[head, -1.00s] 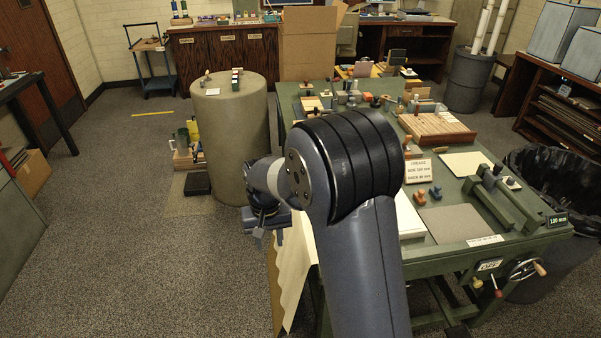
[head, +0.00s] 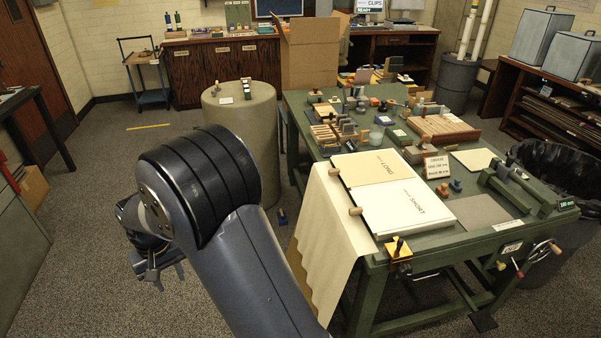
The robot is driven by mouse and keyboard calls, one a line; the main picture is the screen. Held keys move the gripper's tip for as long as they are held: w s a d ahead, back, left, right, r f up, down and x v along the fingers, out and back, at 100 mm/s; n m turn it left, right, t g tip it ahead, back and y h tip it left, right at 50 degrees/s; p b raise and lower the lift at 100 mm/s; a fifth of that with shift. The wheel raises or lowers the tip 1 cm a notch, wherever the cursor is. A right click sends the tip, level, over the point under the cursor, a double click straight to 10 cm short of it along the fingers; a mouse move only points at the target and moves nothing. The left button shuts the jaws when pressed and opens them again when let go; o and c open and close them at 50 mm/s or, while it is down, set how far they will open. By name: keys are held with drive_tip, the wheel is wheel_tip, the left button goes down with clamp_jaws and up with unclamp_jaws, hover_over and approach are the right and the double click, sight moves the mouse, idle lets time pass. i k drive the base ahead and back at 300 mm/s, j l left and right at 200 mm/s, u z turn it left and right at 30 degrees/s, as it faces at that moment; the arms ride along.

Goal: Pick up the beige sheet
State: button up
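A large beige sheet (head: 332,225) hangs over the left edge of the green table, its lower edge wavy and its top lying along the boards. A smaller cream sheet (head: 474,159) lies flat at the table's right side. A beige board marked LONG (head: 368,167) and a white one marked SHORT (head: 405,208) lie beside the hanging sheet. My gripper (head: 160,276) is at the lower left over the floor, well left of the table and apart from every sheet. Its fingers are small and partly behind my arm, so I cannot tell whether they are open.
The green table (head: 394,253) holds a grey sheet (head: 477,211), a wooden block rack (head: 441,130) and many small tools. A round grey pedestal (head: 262,130) stands left of it. A black-lined bin (head: 556,165) is at the right.

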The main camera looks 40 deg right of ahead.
sight(356, 170)
drive_tip(key=i+j+u, duration=0.15)
drive_tip(key=i+j, duration=0.3)
drive_tip(key=i+j+u, duration=0.15)
drive_tip(key=i+j, duration=0.2)
drive_tip(key=i, duration=0.35)
drive_tip(key=i+l+z, duration=0.1)
drive_tip(key=i+z, duration=0.55)
drive_tip(key=z, duration=0.2)
drive_tip(key=i+z, duration=0.4)
drive_tip(key=i+j+z, duration=0.2)
drive_tip(key=z, duration=0.2)
drive_tip(key=i+z, duration=0.15)
drive_tip(key=z, duration=0.3)
drive_tip(key=i+z, duration=0.15)
drive_tip(key=z, duration=0.3)
drive_tip(key=i+z, duration=0.15)
drive_tip(key=z, duration=0.3)
drive_tip(key=i+j+z, duration=0.1)
drive_tip(key=z, duration=0.4)
drive_tip(key=i+j+z, duration=0.1)
drive_tip(key=z, duration=0.2)
drive_tip(key=i+j+z, duration=0.15)
drive_tip(key=z, duration=0.15)
drive_tip(key=i, duration=0.1)
